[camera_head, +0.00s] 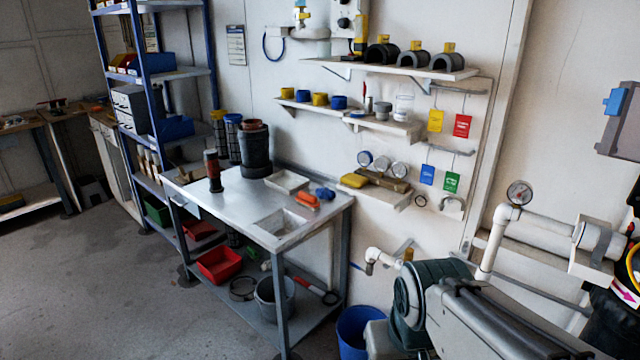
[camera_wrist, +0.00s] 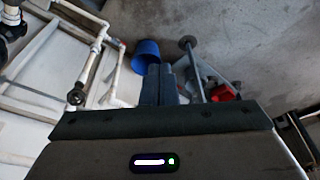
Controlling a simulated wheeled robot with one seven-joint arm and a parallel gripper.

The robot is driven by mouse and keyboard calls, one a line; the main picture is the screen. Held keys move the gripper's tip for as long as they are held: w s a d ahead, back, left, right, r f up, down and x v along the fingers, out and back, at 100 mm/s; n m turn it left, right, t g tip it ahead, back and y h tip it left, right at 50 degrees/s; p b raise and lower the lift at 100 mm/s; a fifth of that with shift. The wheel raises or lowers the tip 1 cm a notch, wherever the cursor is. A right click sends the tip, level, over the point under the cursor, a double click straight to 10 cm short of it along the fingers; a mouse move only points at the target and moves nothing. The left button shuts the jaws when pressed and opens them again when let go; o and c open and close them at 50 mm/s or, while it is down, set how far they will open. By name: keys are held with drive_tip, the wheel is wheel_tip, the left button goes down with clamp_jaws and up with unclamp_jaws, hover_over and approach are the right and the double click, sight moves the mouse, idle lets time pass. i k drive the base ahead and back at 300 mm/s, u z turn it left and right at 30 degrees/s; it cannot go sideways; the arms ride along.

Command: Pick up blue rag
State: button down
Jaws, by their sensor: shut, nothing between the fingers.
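A small crumpled blue item, which looks like the blue rag (camera_head: 325,194), lies on the metal workbench (camera_head: 225,205) near its right back edge, beside an orange tool (camera_head: 307,201). I cannot make out the rag in the wrist view. My gripper (camera_wrist: 163,72) shows in the wrist view with its two dark fingers together and nothing between them. It points down over the floor area, apart from the rag.
A blue bucket (camera_head: 358,330) stands on the floor right of the workbench; a blue bucket also shows in the wrist view (camera_wrist: 147,52). Wall shelves (camera_head: 390,68) hang behind the bench. White pipework with a gauge (camera_head: 519,193) stands at right. The floor at left is clear.

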sight(326, 194)
drive_tip(key=i, duration=0.4)
drive_tip(key=u, duration=1.6)
drive_tip(key=i, duration=2.95)
drive_tip(key=z, duration=3.55)
drive_tip(key=i, duration=0.55)
drive_tip(key=u, duration=0.05)
